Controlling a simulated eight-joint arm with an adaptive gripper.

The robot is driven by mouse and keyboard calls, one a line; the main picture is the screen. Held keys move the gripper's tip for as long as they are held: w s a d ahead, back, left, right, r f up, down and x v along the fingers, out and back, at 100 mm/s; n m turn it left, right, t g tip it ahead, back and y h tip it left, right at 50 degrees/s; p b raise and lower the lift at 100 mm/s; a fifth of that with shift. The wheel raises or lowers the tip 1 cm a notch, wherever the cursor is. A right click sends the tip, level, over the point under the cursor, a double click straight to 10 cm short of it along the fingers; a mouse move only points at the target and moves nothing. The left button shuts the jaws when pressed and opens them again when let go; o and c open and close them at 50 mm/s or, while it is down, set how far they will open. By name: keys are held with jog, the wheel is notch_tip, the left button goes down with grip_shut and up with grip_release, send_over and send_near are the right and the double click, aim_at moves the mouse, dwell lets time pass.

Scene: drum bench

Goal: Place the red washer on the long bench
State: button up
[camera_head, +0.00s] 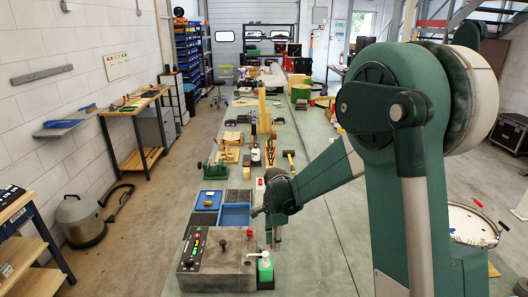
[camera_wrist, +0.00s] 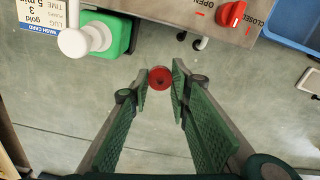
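The red washer (camera_wrist: 160,78), a small round piece with a dark centre, sits between the tips of my gripper (camera_wrist: 160,82) in the wrist view. Both fingertips appear to touch its sides, so the gripper looks shut on it. The long bench (camera_head: 325,230) is the grey-green top running away down the middle of the head view. Its bare surface (camera_wrist: 240,125) lies below the washer in the wrist view; the height between them is hard to judge. In the head view my arm reaches over the bench's near part, and the washer cannot be made out.
A control box (camera_head: 215,262) with a red knob (camera_wrist: 231,14) stands close by. A blue tray (camera_head: 235,216) lies behind the box. Bare bench shows around my fingers.

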jog(key=w+d+f+n+b, duration=0.1)
jog(key=d+n, duration=0.3)
jog(key=d, duration=0.1)
jog(key=w+d+f+n+b, duration=0.1)
jog(key=w+d+f+n, duration=0.1)
jog(key=d+n, duration=0.3)
jog(key=w+d+f+n+b, duration=0.1)
jog(key=d+f+n, duration=0.1)
jog(key=d+n, duration=0.3)
jog(key=shift+w, duration=0.25)
jog(key=shift+w+d+f+n+b, duration=0.1)
jog(key=shift+d+n+b, duration=0.1)
jog(key=shift+d+n, duration=0.15)
jog(key=shift+d+f+n+b, duration=0.1)
jog(key=shift+d+n+b, duration=0.05)
jog(key=shift+d+n, duration=0.2)
jog(key=s+a+r, duration=0.1)
jog(key=a+r, duration=0.1)
jog(key=a, duration=0.3)
jog(key=s+a+r+n+p, duration=0.1)
jog(key=s+a, duration=0.1)
jog(key=a, duration=0.4)
jog(key=s+a+r+n+p, duration=0.1)
jog(key=a+r, duration=0.1)
jog(key=a, duration=0.3)
jog(key=shift+s+a+r, duration=0.25)
jog(key=shift+s+r, duration=0.1)
jog(key=shift+f, duration=3.15)
